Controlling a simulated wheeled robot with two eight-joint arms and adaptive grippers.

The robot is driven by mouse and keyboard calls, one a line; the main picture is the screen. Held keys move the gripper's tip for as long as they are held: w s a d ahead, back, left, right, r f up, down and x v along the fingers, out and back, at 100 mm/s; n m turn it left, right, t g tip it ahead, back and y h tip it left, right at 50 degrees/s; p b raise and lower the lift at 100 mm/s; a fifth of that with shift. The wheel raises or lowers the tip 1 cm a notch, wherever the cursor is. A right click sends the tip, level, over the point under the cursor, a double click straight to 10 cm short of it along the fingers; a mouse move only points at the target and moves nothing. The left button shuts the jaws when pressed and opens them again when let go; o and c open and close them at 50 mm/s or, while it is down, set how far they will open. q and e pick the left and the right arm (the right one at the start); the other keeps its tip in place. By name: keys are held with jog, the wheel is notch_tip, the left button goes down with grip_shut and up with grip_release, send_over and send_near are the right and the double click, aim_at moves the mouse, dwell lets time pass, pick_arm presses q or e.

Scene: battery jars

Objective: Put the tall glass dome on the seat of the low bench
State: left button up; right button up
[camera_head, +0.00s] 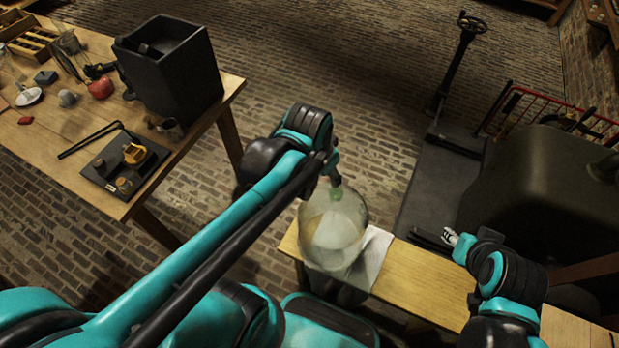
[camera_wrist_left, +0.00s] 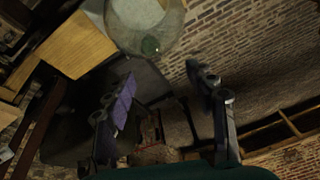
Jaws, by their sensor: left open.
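The tall glass dome (camera_head: 333,232) is clear, with a greenish knob on top. It appears upright at the left end of the low wooden bench (camera_head: 425,283), beside or partly over a white cloth; its base contact is hard to see. My left gripper (camera_head: 334,176) is just above the knob. In the left wrist view my left gripper (camera_wrist_left: 165,78) is open and empty, its fingers apart, with the dome (camera_wrist_left: 145,22) beyond the fingertips. My right gripper (camera_head: 452,238) is over the bench to the right; its finger opening is unclear.
The white cloth (camera_head: 372,255) lies on the bench. A wooden table (camera_head: 60,150) at left holds a black bin (camera_head: 170,75), a dark tray (camera_head: 112,178) and small items. A pallet truck (camera_head: 450,110) and a large dark rounded object (camera_head: 545,190) stand at right. Brick floor lies between.

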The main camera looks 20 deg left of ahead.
pick_arm(q)
jog(key=shift+s+a+r+n+t, duration=0.3)
jog(key=shift+s+n+t, duration=0.3)
jog(key=shift+s+n, duration=0.15)
jog(key=shift+s+a+r+n+t, duration=0.25)
jog(key=shift+s+a+n+t, duration=0.1)
jog(key=shift+s+n+t, duration=0.45)
jog(key=shift+s+a+r+n+t, duration=0.35)
jog(key=shift+s+n, duration=0.2)
jog(key=shift+s, duration=0.35)
jog(key=shift+f, duration=0.1)
jog(key=shift+f, duration=0.1)
